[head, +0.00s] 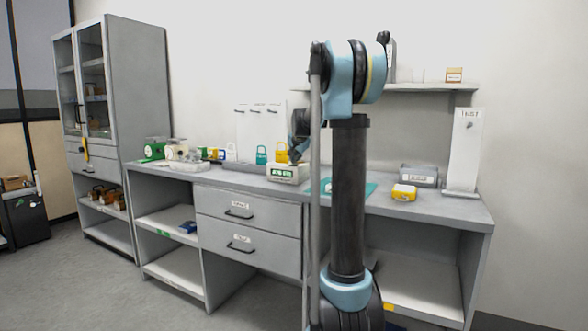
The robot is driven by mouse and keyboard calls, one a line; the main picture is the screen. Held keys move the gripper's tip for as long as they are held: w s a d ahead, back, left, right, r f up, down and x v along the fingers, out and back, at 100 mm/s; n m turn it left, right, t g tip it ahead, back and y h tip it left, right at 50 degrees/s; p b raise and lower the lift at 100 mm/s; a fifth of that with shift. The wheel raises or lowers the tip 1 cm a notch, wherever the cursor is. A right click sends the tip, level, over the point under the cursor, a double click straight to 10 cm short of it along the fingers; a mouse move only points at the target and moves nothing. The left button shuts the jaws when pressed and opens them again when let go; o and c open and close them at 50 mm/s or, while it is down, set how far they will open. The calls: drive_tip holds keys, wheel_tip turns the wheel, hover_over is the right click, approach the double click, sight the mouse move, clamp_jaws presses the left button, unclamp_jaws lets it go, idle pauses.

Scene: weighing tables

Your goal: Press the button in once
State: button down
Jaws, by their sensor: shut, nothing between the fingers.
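No button can be made out clearly in the head view. A small white device with a green lit display (284,172) stands on the grey bench, near its middle. My gripper (295,156) is a small dark shape just above and behind this device, partly hidden by my own arm. It looks shut and empty. I cannot tell whether it touches the device. A yellow lock-shaped object (281,152) stands just behind the device, next to the gripper.
The grey bench (345,185) has drawers and open shelves. A teal lock-shaped object (261,154) and green scales (154,149) stand left. A yellow box (403,192), a grey bin (419,176) and a white upright panel (463,150) stand right. A cabinet (138,100) is at far left.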

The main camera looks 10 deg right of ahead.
drive_tip(key=shift+f, duration=0.2)
drive_tip(key=shift+r, duration=0.1)
idle(0.4)
drive_tip(key=shift+r, duration=0.7)
drive_tip(key=shift+r, duration=0.15)
drive_tip(key=shift+r, duration=2.35)
drive_tip(key=shift+s, duration=0.1)
